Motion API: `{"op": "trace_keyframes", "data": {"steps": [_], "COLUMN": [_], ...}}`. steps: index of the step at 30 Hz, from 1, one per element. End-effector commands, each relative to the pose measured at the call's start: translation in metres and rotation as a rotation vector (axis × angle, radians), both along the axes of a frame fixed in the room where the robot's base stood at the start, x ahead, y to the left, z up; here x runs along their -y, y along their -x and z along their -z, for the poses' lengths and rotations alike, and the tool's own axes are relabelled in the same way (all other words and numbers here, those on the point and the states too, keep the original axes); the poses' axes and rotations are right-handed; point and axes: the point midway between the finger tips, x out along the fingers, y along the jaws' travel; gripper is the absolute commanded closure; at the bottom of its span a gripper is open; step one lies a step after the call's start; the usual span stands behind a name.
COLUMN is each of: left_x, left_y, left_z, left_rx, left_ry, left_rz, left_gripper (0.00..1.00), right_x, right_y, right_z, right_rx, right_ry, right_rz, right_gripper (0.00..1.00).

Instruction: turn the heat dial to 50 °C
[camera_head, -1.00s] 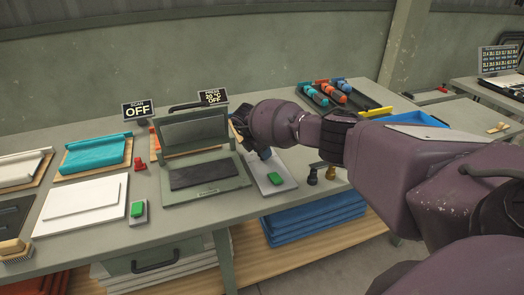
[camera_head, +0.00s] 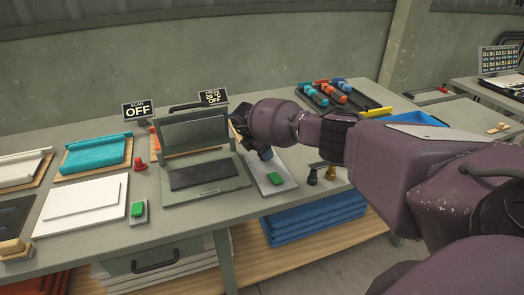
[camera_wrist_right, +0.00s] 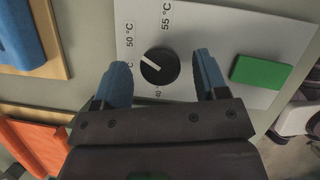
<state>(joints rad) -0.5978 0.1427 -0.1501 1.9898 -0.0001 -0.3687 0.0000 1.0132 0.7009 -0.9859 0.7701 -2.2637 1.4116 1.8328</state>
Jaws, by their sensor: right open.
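The heat dial (camera_wrist_right: 160,66) is a round black knob with a white pointer line on a pale panel (camera_wrist_right: 215,35). In the right wrist view its pointer points up and left, below the "50 °C" label; "55 °C" is above the knob, and another label below is partly hidden. My right gripper (camera_wrist_right: 165,78) is open, its blue fingertips on either side of the dial with gaps, and holds nothing. In the head view my right gripper (camera_head: 264,154) hides the dial. The press display (camera_head: 212,97) reads 20 °C OFF. My left gripper is not in view.
A green button (camera_head: 275,178) is on the same panel, close to one fingertip in the wrist view. The grey press (camera_head: 205,190) stands open to the left. The scan display (camera_head: 138,110) reads OFF.

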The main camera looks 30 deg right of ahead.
Motion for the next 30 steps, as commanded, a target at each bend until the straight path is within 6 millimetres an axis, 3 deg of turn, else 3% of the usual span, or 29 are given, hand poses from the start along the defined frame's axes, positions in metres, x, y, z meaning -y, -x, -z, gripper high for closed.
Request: {"op": "trace_keyframes", "data": {"steps": [15, 21, 30], "left_x": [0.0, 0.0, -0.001], "left_y": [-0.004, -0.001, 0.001], "left_z": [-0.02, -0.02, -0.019], "left_rx": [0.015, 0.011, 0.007], "left_ry": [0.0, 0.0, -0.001], "left_rz": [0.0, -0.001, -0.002], "left_gripper": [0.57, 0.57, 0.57], "right_x": [-0.032, -0.038, -0.039], "right_y": [0.0, 0.001, 0.001], "right_z": [-0.08, -0.093, -0.095], "right_rx": [0.002, 0.0, 0.0], "right_ry": [0.0, 0.0, 0.0], "right_rz": [-0.001, 0.0, 0.0], "right_gripper": [0.33, 0.33, 0.33]}}
